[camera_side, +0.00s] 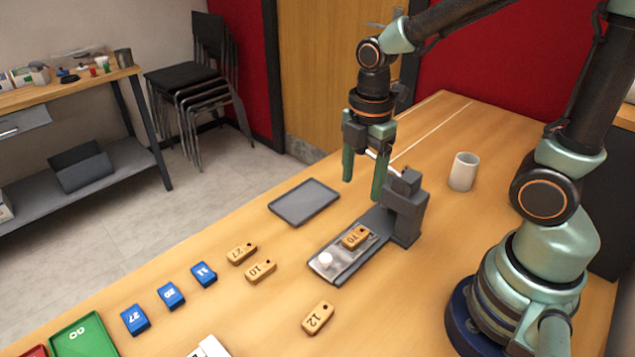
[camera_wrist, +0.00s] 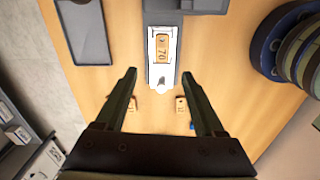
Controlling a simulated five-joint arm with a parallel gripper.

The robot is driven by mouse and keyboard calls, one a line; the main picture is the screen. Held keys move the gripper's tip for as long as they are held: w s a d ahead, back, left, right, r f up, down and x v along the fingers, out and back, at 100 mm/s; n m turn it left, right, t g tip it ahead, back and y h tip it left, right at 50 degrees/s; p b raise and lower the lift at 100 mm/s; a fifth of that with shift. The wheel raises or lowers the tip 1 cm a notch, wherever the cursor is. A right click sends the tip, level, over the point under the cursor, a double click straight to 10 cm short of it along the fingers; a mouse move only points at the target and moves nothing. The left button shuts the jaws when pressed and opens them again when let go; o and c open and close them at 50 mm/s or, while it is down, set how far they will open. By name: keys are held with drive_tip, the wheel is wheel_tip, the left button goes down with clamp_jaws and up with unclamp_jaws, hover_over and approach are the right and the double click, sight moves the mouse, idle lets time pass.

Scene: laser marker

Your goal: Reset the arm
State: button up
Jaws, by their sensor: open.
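An empty dark tray (camera_side: 304,202) lies left of the marker. Wooden tags (camera_side: 261,271) and blue tags (camera_side: 171,295) lie toward the front, with a green tray (camera_side: 84,338) at the front left. A white cup (camera_side: 463,171) stands right of the marker. A wooden tag marked 12 (camera_side: 318,318) lies in front.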

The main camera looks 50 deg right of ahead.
wheel_tip(320, 180, up, 10)
drive_tip(key=s+d+m+t, duration=0.1)
drive_tip(key=m+t, duration=0.4)
drive_tip(key=m, duration=1.2)
drive_tip(key=shift+d, duration=0.5)
